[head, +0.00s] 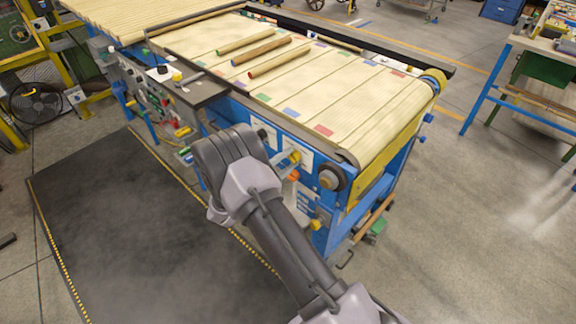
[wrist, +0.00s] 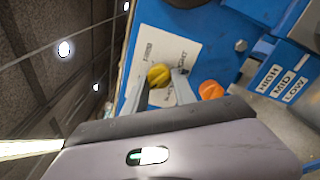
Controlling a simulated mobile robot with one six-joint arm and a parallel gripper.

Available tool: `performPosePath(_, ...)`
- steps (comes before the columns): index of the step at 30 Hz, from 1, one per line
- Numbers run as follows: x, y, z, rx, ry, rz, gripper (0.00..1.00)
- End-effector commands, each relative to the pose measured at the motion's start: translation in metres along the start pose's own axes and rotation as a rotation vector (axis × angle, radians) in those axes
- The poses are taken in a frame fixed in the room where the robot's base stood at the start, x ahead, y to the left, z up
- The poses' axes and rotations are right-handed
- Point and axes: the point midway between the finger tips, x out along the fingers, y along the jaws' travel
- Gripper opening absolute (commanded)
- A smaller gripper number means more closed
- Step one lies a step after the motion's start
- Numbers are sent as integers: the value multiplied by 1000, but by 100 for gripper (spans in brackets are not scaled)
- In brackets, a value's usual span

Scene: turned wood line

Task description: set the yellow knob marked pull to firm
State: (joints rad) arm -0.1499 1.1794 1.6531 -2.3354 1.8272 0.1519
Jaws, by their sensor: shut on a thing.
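The yellow knob (wrist: 159,76) sits on a white plate on the blue machine side. In the wrist view it is between the two fingers of my gripper (wrist: 163,80), which is shut on it. Printed words stand on the plate (wrist: 178,42) beyond the knob; one ends in what looks like "IGHT", and the other is too small to read surely. Which mark the knob points to cannot be told. In the head view, a yellow knob (head: 295,156) shows just right of my dark wrist, with my gripper mostly hidden.
An orange knob (wrist: 211,90) is close beside my right finger. A blue panel marked HIGH, MID, LOW (wrist: 284,82) lies further right. Turned wood pieces (head: 262,51) lie on the conveyor belt (head: 350,95) above. A dark floor mat (head: 120,220) lies clear at the left.

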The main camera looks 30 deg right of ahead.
Motion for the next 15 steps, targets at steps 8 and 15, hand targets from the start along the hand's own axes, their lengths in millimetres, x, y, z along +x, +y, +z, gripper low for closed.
performPosePath(8,0,-3,-2,260,0,0,0)
performPosePath(15,0,-3,-2,488,0,0,0)
